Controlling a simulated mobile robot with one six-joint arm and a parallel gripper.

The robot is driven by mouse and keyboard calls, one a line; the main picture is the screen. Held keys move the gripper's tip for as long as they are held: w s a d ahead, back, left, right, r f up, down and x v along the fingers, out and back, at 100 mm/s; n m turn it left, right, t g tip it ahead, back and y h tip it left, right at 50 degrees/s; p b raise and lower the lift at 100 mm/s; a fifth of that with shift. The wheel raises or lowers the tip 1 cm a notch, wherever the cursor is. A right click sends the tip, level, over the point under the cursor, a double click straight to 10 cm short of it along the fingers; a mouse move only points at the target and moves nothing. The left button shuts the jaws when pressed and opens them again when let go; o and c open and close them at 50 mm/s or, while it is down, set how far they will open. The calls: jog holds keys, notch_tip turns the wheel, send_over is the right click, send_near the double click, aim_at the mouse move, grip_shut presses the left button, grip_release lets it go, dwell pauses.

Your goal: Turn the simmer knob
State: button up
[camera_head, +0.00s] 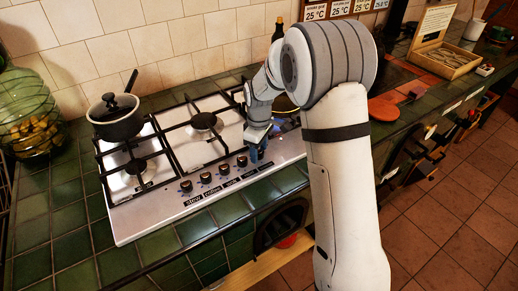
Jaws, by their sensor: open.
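A white gas hob (175,208) with black grates is set in the green tiled counter. A row of dark knobs (206,178) runs along its front right part, with black labels in front of them. The labels are too small for me to read, so I cannot tell which is the simmer knob. My gripper (256,156) is open and points down at the right end of the knob row. Its fingers hide whatever knob is there, and I cannot tell whether they touch it. My arm covers the right edge of the hob.
A dark lidded saucepan (117,118) stands on the back left burner, its handle pointing up right. A large green glass jar (28,112) stands at the left. A dark bottle (279,29) stands behind my arm. A wooden box (447,60) and an orange-red round item (382,109) lie at the right.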

jog(key=shift+c, duration=0.3)
jog(key=c, duration=0.9)
jog(key=shift+m, duration=0.3)
jog(key=m, duration=0.6)
jog(key=shift+b, duration=0.4)
jog(key=m, duration=0.3)
jog(key=shift+m, duration=2)
